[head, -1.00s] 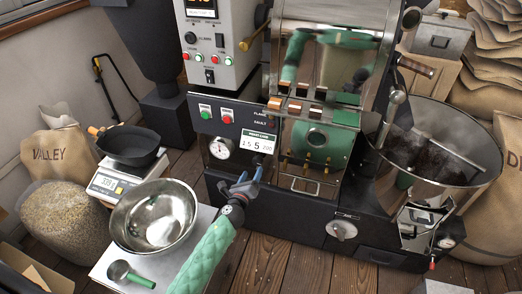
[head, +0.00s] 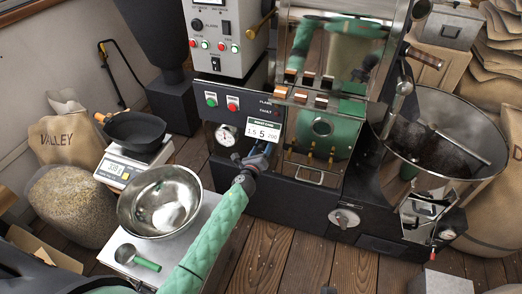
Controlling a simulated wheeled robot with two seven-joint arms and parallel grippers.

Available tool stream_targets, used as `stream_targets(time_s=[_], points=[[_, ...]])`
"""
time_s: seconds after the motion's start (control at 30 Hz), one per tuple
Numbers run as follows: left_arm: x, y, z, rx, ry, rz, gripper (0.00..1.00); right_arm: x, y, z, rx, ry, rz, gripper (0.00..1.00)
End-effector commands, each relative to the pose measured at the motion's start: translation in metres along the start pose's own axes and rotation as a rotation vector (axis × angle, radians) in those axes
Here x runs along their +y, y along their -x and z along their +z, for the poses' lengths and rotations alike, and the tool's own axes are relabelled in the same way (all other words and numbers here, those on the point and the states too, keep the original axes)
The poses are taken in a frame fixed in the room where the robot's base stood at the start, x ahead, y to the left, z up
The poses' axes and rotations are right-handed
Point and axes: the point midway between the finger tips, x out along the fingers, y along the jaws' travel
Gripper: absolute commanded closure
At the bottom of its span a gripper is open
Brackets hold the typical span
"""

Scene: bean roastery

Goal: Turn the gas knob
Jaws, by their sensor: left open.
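The roaster's dark front panel (head: 237,104) has a green and a red button, a pressure gauge (head: 225,135) and a small display (head: 263,132). My left gripper (head: 255,155) is open, its fingers close to the panel just below the display and right of the gauge. A dark shape at its fingertips may be the gas knob; the fingers and poor detail hide it, and I cannot tell whether they touch it. A silver knob (head: 343,218) with a small label sits lower on the roaster's base, apart from the gripper. My right gripper is out of view.
A steel bowl (head: 133,217) and a green-handled scoop (head: 143,263) lie on a pale stand left of my left arm. A scale (head: 117,171) bears a black pan (head: 133,131). The cooling tray (head: 481,174) is at the right. Bare floor (head: 262,262) shows before the roaster.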

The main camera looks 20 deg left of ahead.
Motion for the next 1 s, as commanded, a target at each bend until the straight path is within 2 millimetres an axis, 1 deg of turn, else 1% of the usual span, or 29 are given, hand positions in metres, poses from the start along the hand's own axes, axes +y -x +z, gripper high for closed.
stream_targets(time_s=[0.13,0.17,0.3,0.37,0.4,0.67,0.87,1.0], points=[[-0.0001,0.0001,0.0001,0.0,0.0,0.0,0.38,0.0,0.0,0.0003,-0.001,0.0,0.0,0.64],[-0.0001,0.0002,0.0,0.0,0.0,0.0,0.42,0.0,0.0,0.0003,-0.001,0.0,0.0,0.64],[-0.0001,0.0002,0.0001,0.0,0.0,0.0,0.69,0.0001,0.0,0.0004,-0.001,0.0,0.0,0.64],[-0.0001,0.0003,0.0001,0.0,0.001,0.0,0.81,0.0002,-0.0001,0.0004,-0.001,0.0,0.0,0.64],[0.0,0.0003,0.0001,0.0,0.0,0.0,0.82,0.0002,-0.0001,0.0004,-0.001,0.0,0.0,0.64],[0.0003,0.0004,-0.0002,0.0,0.027,0.0,0.82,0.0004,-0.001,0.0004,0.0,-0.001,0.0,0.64],[0.0011,0.0004,-0.0004,-0.001,0.121,0.001,0.82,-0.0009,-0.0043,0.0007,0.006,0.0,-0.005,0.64],[0.0018,0.0004,-0.0005,-0.001,0.227,0.001,0.82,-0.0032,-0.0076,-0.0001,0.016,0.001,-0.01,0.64]])
